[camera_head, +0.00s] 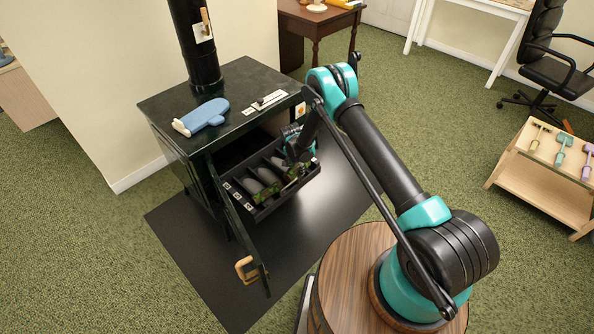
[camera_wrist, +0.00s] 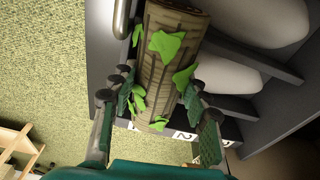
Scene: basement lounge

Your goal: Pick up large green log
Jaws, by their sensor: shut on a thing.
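The large green log (camera_wrist: 168,58) is brown and ridged with bright green leaf shapes on it, seen close up in the wrist view. My gripper (camera_wrist: 158,97) has one finger on each side of the log and is shut on it. In the head view my gripper (camera_head: 298,148) is down at the right end of the pulled-out black tray (camera_head: 286,205), and mostly hides the log. In the wrist view the log lies along the tray's end compartment; I cannot tell whether it is raised off the tray floor.
The tray has dividers, number labels and pale rounded pieces (camera_wrist: 232,72) beside the log. The black stove (camera_head: 165,103) has its door (camera_head: 236,222) swung open at front left. A blue mitt (camera_head: 206,115) lies on top. A wooden rack (camera_head: 545,170) stands right.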

